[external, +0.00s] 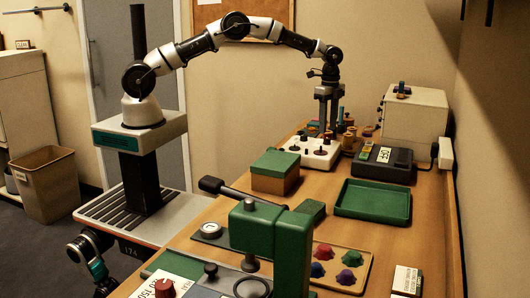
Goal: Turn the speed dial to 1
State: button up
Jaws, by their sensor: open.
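My gripper (328,130) points down over the back of a white box with dark knobs (316,150). It is open, with nothing seen between its fingers. I cannot tell whether the fingers touch anything there. A red knob (165,288) sits on a pale labelled plate at the bottom left, cut by the picture's edge. No speed marking is readable, so I cannot tell which knob is the speed dial.
A green press (255,232) with a black handle stands in front. A green-lidded box (275,165), a green tray (409,199), a tray of coloured knobs (365,258) and a dark keyed device (384,165) crowd the table. A cream cabinet (413,120) stands at the back right.

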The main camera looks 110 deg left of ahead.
aim_at(327, 141)
jog(key=shift+f, duration=2.25)
jog(key=shift+c, duration=0.2)
grip_shut()
